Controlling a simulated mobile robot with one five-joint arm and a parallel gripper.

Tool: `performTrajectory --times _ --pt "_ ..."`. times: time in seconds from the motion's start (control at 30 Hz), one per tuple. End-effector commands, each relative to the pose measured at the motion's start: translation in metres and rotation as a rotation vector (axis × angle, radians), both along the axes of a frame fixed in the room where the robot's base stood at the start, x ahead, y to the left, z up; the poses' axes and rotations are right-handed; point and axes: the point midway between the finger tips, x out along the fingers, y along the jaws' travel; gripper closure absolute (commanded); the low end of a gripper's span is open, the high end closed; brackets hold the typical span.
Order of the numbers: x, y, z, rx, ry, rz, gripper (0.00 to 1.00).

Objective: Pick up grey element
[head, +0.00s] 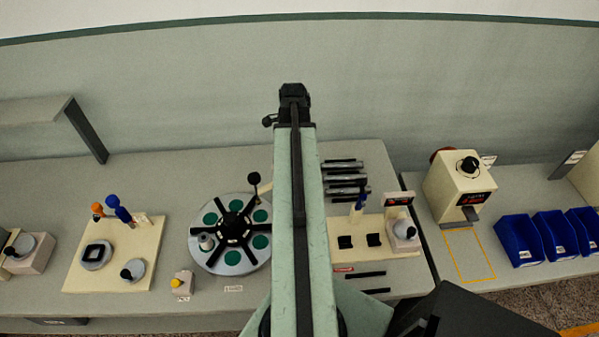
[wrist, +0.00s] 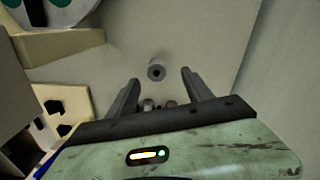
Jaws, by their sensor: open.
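A small round grey element (wrist: 156,72) with a dark centre shows end-on in the wrist view, on or above a pale surface. It appears between and beyond the fingertips of my gripper (wrist: 160,78), apart from them. The fingers are spread with nothing between them. Two small grey rounded shapes (wrist: 148,105) show nearer, at the base of the fingers. In the head view my gripper (head: 293,91) is at the far end of my raised arm, which hides part of the table. Several grey cylinders (head: 342,164) lie just right of the arm; I cannot tell which one the wrist view shows.
A turntable with green pads (head: 212,219) stands left of my arm. A cream board with black squares (head: 359,257) lies to the right. A cream machine (head: 460,185) and blue bins (head: 520,240) are farther right. A wall (head: 200,90) rises behind the table.

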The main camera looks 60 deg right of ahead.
Motion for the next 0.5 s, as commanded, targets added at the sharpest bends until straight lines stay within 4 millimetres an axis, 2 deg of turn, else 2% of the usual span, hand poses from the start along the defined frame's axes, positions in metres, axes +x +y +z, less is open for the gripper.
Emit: performTrajectory --times 0.1,0.2,0.4,0.5 --pt "-0.01 -0.008 0.0 0.0 0.0 -0.049 0.41" --pt "-0.01 -0.008 -0.005 0.0 0.0 -0.049 0.41" --pt "-0.009 -0.007 -0.03 0.0 0.0 -0.045 0.41" --pt "-0.009 -0.007 -0.028 0.0 0.0 -0.044 0.41"
